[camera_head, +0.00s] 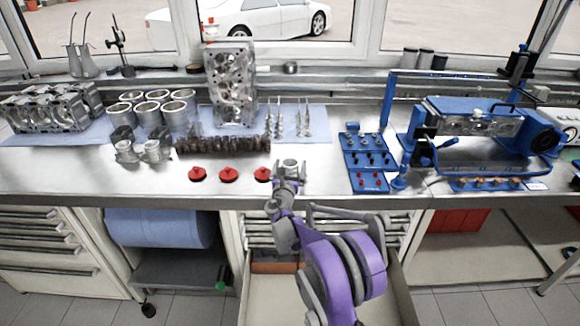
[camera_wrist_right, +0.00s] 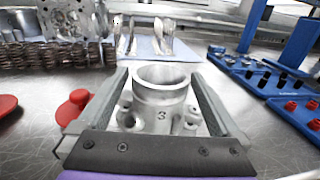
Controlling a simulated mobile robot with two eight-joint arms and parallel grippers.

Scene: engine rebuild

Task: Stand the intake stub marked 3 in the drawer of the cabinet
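The intake stub marked 3 (camera_wrist_right: 160,103) is a silver flanged tube standing upright on the steel bench, its number facing the wrist camera. It also shows in the head view (camera_head: 291,166) near the bench's front edge. My right gripper (camera_wrist_right: 160,85) is open around it, one finger on each side, with small gaps visible between the fingers and the stub. The cabinet drawer (camera_head: 258,302) is pulled open below the bench; my right arm hides much of its inside, and a brownish item (camera_head: 275,267) lies at its back. My left gripper is not in view.
Two similar silver parts (camera_head: 142,152) stand farther left. A blue tray (camera_head: 366,160) is to the right.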

